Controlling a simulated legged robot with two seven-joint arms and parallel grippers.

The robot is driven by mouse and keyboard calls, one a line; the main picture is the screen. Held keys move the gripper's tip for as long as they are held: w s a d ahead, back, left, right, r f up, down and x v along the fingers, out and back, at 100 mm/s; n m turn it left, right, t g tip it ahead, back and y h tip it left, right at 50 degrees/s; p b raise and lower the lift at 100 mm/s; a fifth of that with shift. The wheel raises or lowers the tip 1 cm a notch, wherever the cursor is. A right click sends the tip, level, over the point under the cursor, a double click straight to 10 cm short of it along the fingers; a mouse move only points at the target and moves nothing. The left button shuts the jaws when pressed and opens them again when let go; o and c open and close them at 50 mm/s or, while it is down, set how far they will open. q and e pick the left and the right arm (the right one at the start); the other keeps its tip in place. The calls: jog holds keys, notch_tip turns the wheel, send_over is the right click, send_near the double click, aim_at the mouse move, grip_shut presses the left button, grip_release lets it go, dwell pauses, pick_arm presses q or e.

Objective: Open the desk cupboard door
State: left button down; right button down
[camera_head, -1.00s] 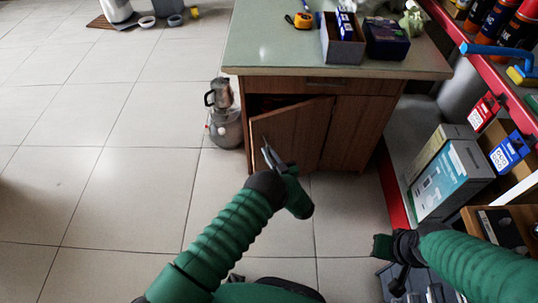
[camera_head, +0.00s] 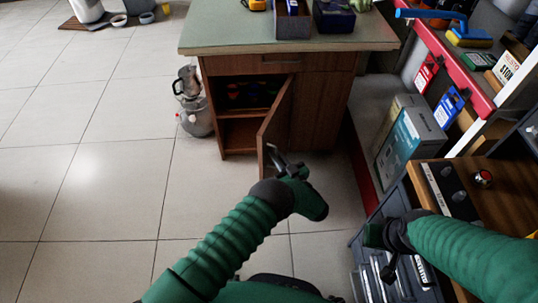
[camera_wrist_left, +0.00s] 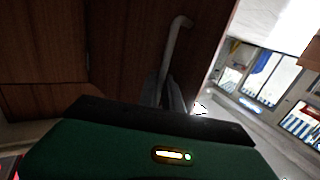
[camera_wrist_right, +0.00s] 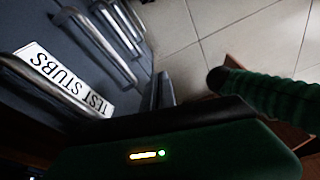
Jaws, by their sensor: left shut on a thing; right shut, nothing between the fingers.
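The wooden desk cupboard (camera_head: 305,62) stands ahead. Its left door (camera_head: 272,122) is swung wide open toward me, showing a shelf and dark items inside. My left gripper (camera_head: 273,156) is at the door's free edge, shut on the door handle. The left wrist view shows the pale bent handle (camera_wrist_left: 176,42) running down between the fingers (camera_wrist_left: 166,95), with the door's brown face (camera_wrist_left: 125,45) close behind. My right gripper (camera_head: 386,262) is shut and empty, low at the right by a drawer unit. One finger of it shows in the right wrist view (camera_wrist_right: 165,88).
A metal pot (camera_head: 194,121) stands on the floor left of the cupboard. A grey drawer unit (camera_head: 368,270) is close under my right arm. Boxes (camera_head: 410,140) and a red-edged shelf (camera_head: 455,70) line the right.

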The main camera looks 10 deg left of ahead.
pick_arm(q)
jog(key=shift+w+d+r, duration=0.25)
jog(key=shift+w, duration=0.05)
jog(key=shift+a, duration=0.15)
jog(key=c, duration=1.5)
grip_release()
jog(key=shift+f, duration=0.1)
jog(key=shift+c, duration=0.2)
jog(key=shift+s, duration=0.15)
jog(key=shift+a, duration=0.1)
